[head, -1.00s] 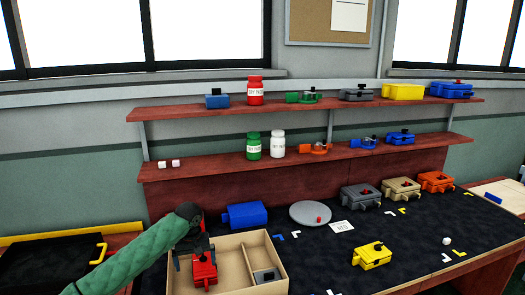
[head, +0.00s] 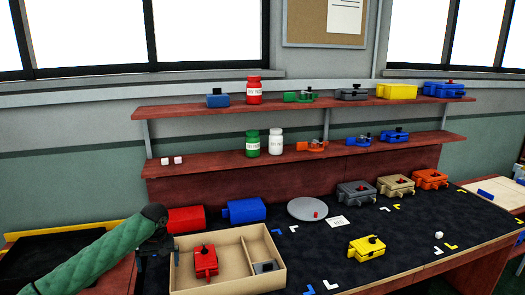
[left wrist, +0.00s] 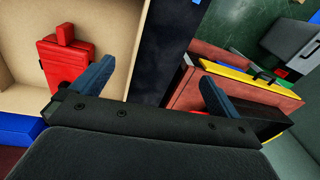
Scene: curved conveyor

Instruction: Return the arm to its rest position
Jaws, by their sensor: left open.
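My left gripper (head: 157,258) is at the left edge of the wooden tray (head: 228,286) in the head view, its arm coming in from the left in a green sleeve. In the left wrist view the two blue fingers of the gripper (left wrist: 155,85) are wide apart with nothing between them. A red box-shaped part (head: 206,263) lies in the tray's left compartment, apart from the gripper. It also shows in the left wrist view (left wrist: 66,65), left of the fingers. My right gripper is not in view.
A grey part (head: 265,267) lies in the tray's right compartment. A red block (head: 186,220) and a blue block (head: 244,210) stand behind the tray. A yellow part (head: 367,248) lies on the dark mat to the right. Two shelves (head: 300,104) hold jars and parts. The mat's front middle is mostly clear.

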